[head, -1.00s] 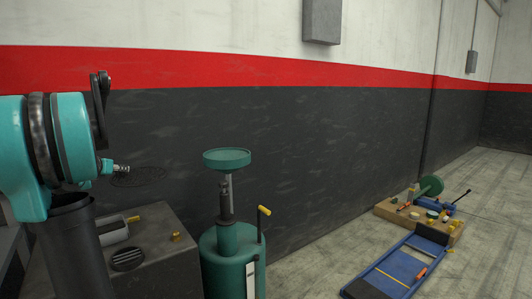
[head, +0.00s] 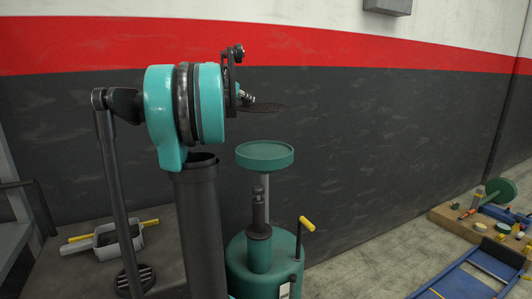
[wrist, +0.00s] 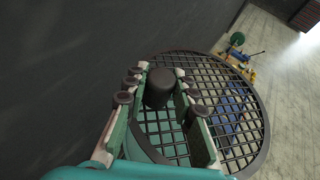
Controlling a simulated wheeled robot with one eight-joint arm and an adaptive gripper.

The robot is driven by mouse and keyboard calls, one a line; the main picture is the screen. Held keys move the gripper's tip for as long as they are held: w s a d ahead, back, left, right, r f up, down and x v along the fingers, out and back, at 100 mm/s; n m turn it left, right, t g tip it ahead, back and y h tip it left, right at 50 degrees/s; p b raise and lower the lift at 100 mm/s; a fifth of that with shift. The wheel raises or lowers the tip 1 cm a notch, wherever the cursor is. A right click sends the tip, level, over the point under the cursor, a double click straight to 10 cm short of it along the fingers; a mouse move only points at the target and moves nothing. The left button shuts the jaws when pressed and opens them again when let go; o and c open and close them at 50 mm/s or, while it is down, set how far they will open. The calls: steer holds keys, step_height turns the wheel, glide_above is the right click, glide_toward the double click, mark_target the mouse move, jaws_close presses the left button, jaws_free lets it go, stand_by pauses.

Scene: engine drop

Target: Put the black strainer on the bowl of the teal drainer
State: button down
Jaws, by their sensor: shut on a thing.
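The black strainer (head: 266,107) is a flat round mesh disc with a dark rim. In the wrist view the strainer (wrist: 252,125) has a black knob between my fingers. My gripper (wrist: 158,92) is shut on this knob; in the head view my gripper (head: 243,97) holds the strainer about level. The teal drainer (head: 262,262) is a green tank with a pole and a shallow round bowl (head: 265,155) on top. The strainer hangs above the bowl, apart from it. Through the mesh the bowl (wrist: 162,126) shows below in the wrist view, partly hidden by my fingers.
A yellow-tipped handle (head: 306,224) rises from the drainer's right side. A blue creeper (head: 470,272) and a wooden board with parts lie on the floor at right. The dark wall is behind.

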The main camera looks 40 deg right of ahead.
mark_target(249, 150)
steer(key=shift+s+d+r, duration=0.2)
steer(key=shift+s+r, duration=0.15)
steer(key=shift+r, duration=0.25)
steer(key=shift+s+d+f, duration=0.1)
step_height(249, 150, down, 19)
steer(key=shift+f, duration=0.15)
steer(key=shift+f, duration=0.1)
steer(key=c, duration=1.3)
jaws_free()
steer(key=shift+o, duration=0.2)
steer(key=v, duration=1.2)
